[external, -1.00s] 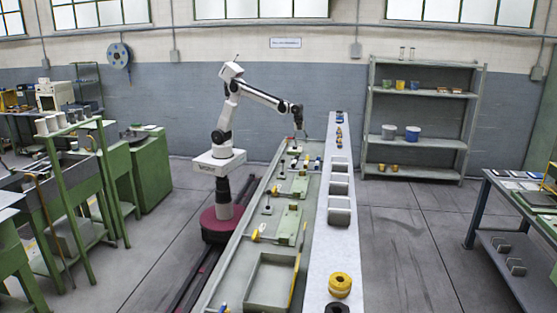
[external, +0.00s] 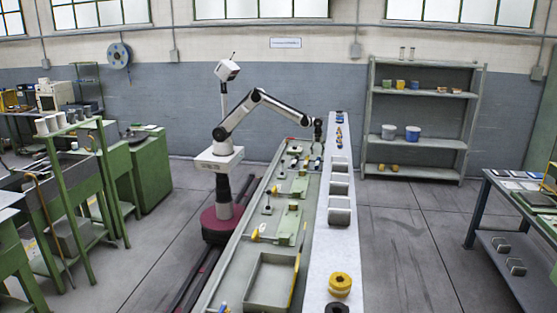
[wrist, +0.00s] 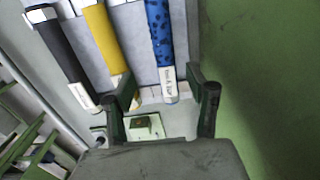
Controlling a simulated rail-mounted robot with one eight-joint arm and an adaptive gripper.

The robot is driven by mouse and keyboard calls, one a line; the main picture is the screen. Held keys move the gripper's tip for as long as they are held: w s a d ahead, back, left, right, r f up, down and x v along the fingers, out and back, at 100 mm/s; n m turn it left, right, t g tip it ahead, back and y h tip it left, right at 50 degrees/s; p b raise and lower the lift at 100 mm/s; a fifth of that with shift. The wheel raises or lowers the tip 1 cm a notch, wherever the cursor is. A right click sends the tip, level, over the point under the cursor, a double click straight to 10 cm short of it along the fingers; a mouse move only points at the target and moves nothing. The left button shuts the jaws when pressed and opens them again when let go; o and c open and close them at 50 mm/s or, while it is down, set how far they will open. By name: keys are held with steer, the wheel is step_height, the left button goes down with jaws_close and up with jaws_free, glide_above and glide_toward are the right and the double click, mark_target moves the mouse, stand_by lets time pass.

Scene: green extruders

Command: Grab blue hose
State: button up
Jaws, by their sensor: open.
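The blue hose (wrist: 159,38) has dark spots and a white labelled end. It lies in the upper middle of the wrist view, with its labelled end between my finger tips in the picture. A yellow hose (wrist: 106,38) and a black hose (wrist: 60,52) lie to its left. My gripper (wrist: 163,82) is open and empty, its two dark green fingers apart. I cannot tell its height above the blue hose. In the external view my gripper (external: 318,140) hangs over the far end of the green bench, pointing down; the hoses there are too small to separate.
A small green block (wrist: 146,127) sits below the hose ends. A plain green surface (wrist: 265,75) fills the right of the wrist view. In the external view, a pale strip (external: 330,255) with grey bins (external: 340,211) runs along the bench's right side.

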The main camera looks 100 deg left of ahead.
mark_target(318, 160)
steer(key=shift+f, duration=1.45)
steer(key=shift+w+a+f, duration=0.1)
steer(key=shift+w+f, duration=0.1)
steer(key=shift+f, duration=1.1)
steer(key=shift+w+a+f, duration=0.1)
steer(key=shift+w+f, duration=0.1)
steer(key=shift+f, duration=1.05)
jaws_close()
